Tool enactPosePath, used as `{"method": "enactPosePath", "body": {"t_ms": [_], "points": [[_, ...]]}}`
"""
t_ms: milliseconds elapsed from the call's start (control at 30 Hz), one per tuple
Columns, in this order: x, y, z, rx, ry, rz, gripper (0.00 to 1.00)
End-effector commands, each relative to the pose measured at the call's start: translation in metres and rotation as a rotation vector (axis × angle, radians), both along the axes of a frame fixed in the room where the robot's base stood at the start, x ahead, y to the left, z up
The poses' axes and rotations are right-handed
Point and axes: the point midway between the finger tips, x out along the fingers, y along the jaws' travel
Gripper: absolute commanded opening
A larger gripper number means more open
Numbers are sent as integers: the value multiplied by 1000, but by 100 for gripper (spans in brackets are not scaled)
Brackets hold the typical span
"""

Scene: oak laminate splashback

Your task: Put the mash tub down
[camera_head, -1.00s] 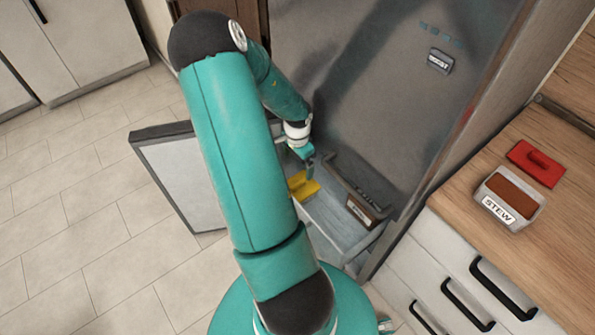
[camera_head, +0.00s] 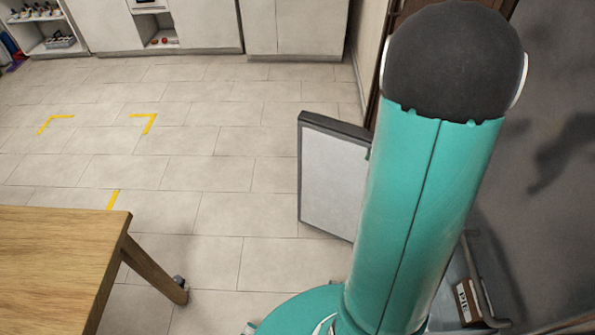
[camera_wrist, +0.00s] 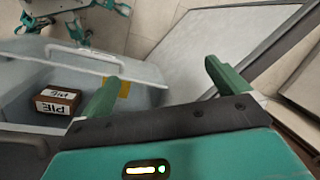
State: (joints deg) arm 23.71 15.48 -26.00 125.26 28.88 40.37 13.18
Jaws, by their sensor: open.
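No tub with a readable MASH label shows in any current view. My gripper (camera_wrist: 161,72) is open in the wrist view, with nothing held between its two green fingers. In the head view my arm hides it. A yellow thing (camera_wrist: 123,88) shows beside the left finger, at the right end of a pale, open bin (camera_wrist: 98,57). It is partly covered, and I cannot tell if it is the mash tub. A brown box labelled PIE (camera_wrist: 57,100) lies in the bin, left of my gripper, and also shows in the head view (camera_head: 467,300).
A wooden table (camera_head: 55,255) is at the lower left. The tiled floor between is clear, with yellow corner marks (camera_head: 150,118).

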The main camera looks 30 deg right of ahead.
Motion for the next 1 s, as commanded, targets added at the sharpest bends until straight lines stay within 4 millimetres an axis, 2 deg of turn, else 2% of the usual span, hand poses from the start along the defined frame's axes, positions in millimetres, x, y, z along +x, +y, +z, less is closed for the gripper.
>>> {"method": "enactPosePath", "body": {"t_ms": [33, 100, 267, 400, 467, 600, 700, 800, 1000], "points": [[12, 24, 22, -11, -37, 91, 100], [22, 55, 46, -28, -70, 216, 100], [29, 124, 97, -88, -143, 497, 100], [21, 180, 136, -169, -198, 739, 100], [14, 202, 151, -212, -219, 838, 100], [-10, 247, 180, -329, -261, 1064, 100], [-29, 271, 195, -422, -281, 1201, 100], [-45, 286, 205, -499, -293, 1301, 100], [-57, 295, 211, -564, -297, 1374, 100]]}}
